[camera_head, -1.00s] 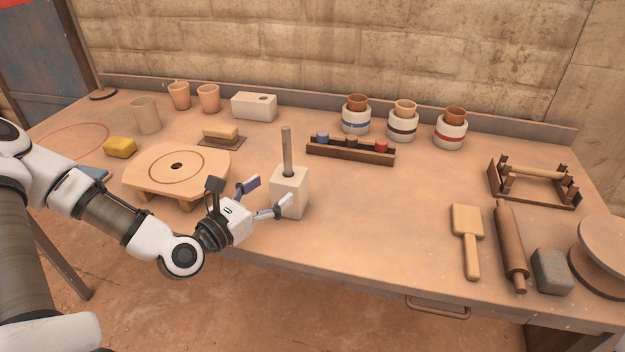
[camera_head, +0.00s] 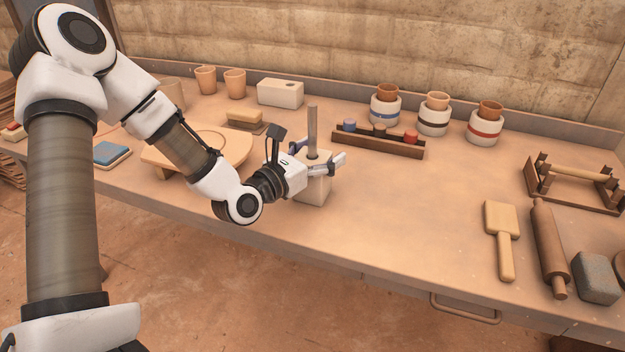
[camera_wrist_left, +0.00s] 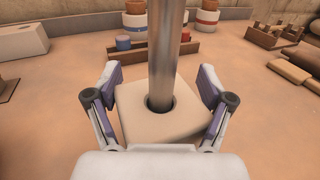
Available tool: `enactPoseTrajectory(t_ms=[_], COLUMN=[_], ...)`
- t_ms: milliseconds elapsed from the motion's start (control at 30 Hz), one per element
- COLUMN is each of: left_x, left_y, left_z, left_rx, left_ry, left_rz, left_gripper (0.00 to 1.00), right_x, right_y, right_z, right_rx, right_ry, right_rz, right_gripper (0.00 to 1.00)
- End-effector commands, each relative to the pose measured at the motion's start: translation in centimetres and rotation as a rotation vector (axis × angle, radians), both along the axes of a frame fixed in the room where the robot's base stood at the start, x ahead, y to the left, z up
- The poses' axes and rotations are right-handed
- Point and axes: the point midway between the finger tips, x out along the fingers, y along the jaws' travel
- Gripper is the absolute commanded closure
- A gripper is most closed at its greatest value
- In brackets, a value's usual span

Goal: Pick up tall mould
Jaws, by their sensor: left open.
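The tall mould is an upright pale block (camera_head: 315,190) near the table's front edge, with a round hole in its top. A grey-brown rod (camera_head: 312,125) stands upright in the hole. My left gripper (camera_head: 327,162) is open at the block's upper part. In the left wrist view the block (camera_wrist_left: 150,120) sits between the two spread fingers of my left gripper (camera_wrist_left: 160,88), one on each side. The rod (camera_wrist_left: 164,50) rises past them. I cannot tell whether the fingers touch the block. My right gripper is not in view.
A dark rack (camera_head: 378,142) with small coloured pieces stands just behind the mould. A round wooden board (camera_head: 225,148) is to its left, beneath my left arm. A paddle (camera_head: 501,240) and a rolling pin (camera_head: 549,248) lie to the right. The table between is clear.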

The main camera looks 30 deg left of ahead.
Motion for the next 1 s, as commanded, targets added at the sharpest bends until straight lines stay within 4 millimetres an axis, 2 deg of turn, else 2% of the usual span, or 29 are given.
enactPoseTrajectory(t_ms=[67, 100, 167, 300, 333, 667, 1000], left_x=[0.0, 0.0, 0.0, 0.0, 0.0, 0.0, 0.0], left_y=[0.0, 0.0, 0.0, 0.0, 0.0, 0.0, 0.0], left_z=[0.0, 0.0, 0.0, 0.0, 0.0, 0.4, 3.7], left_rx=[0.0, 0.0, 0.0, 0.0, 0.0, 0.001, 0.002], left_ry=[0.0, 0.0, 0.0, 0.0, 0.0, -0.002, -0.005], left_rz=[0.0, 0.0, 0.0, 0.0, 0.0, 0.0, 0.0], left_gripper=[0.19, 0.22, 0.44, 0.93, 1.0, 1.0, 1.0], right_x=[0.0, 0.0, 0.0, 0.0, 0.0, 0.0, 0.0], right_y=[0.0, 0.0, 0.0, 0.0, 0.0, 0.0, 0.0], right_z=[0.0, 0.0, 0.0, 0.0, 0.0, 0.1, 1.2], right_rx=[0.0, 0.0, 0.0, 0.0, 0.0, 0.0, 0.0], right_ry=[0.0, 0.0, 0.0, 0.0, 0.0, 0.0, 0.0], right_rz=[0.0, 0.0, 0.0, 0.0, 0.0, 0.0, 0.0], right_gripper=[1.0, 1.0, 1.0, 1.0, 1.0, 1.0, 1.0])
